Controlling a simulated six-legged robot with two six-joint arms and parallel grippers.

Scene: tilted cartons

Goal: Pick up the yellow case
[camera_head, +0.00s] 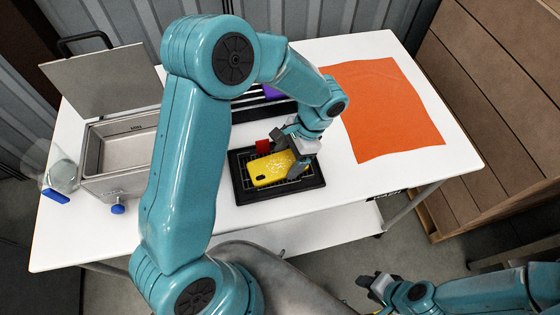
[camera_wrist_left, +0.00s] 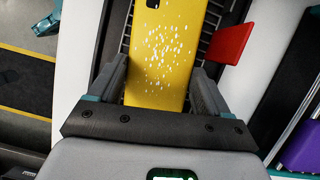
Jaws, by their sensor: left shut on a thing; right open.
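The yellow case (camera_head: 266,171), a phone case with white speckles and a dark camera area, lies over a wire rack in a black tray (camera_head: 240,196). My left gripper (camera_head: 286,153) is at the case's right end in the head view. In the left wrist view, the case (camera_wrist_left: 165,50) sits between the two fingers of my left gripper (camera_wrist_left: 160,82), which are shut on it. I cannot tell whether it is clear of the rack. My right gripper (camera_head: 372,287) is open and empty, low in front of the table.
A red piece (camera_head: 263,147) is at the tray's back edge. A purple object (camera_head: 272,91) lies behind. An orange mat (camera_head: 390,110) covers the table's right side. A metal basin (camera_head: 105,188) with raised lid and a glass flask (camera_head: 62,174) stand left.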

